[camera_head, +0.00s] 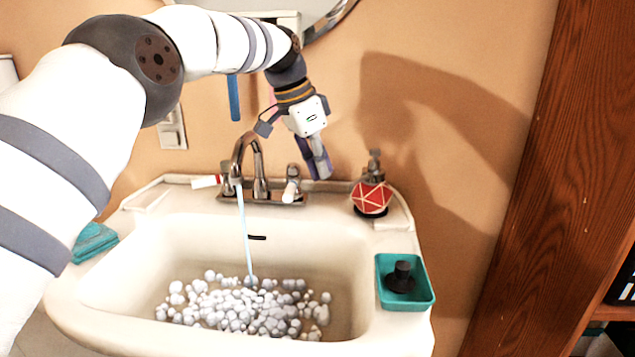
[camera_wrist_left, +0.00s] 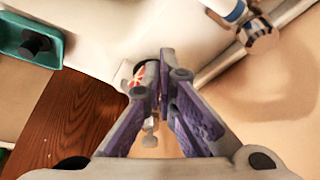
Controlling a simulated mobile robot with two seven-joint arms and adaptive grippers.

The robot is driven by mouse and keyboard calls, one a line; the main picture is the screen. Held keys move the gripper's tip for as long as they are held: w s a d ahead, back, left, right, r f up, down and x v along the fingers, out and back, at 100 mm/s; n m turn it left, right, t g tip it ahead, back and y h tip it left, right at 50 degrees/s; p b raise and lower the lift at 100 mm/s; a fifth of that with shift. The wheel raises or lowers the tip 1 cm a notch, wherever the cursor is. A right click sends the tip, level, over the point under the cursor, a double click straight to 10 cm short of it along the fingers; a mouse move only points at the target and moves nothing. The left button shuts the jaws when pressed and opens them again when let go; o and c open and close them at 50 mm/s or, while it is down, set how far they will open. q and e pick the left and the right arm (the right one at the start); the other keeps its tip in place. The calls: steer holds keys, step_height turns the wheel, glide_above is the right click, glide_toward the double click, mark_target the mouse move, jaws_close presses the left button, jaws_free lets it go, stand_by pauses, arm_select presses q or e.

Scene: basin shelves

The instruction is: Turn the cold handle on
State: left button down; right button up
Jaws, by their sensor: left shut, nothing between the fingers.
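The tap is chrome, with a curved spout (camera_head: 246,150) at the back of the basin, and a thin stream of water (camera_head: 246,235) falls from it. The right-hand handle (camera_head: 292,184), with a white lever, stands just right of the spout. In the left wrist view a chrome handle with a white lever and blue band (camera_wrist_left: 250,28) is at the upper right. My left gripper (camera_head: 322,173) is shut and empty, above and to the right of the right-hand handle, apart from it. It also shows in the left wrist view (camera_wrist_left: 163,82). My right gripper is out of view.
A red-patterned soap dispenser (camera_head: 371,197) stands on the basin's right back corner. A teal tray (camera_head: 428,294) with a black stopper (camera_head: 402,276) sits on the right rim. White foam balls (camera_head: 245,308) lie in the basin. A wooden post (camera_head: 560,180) rises at the right.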

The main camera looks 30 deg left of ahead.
arm_select(q)
steer(key=a+b+v, duration=0.1)
steer(key=v, duration=0.5)
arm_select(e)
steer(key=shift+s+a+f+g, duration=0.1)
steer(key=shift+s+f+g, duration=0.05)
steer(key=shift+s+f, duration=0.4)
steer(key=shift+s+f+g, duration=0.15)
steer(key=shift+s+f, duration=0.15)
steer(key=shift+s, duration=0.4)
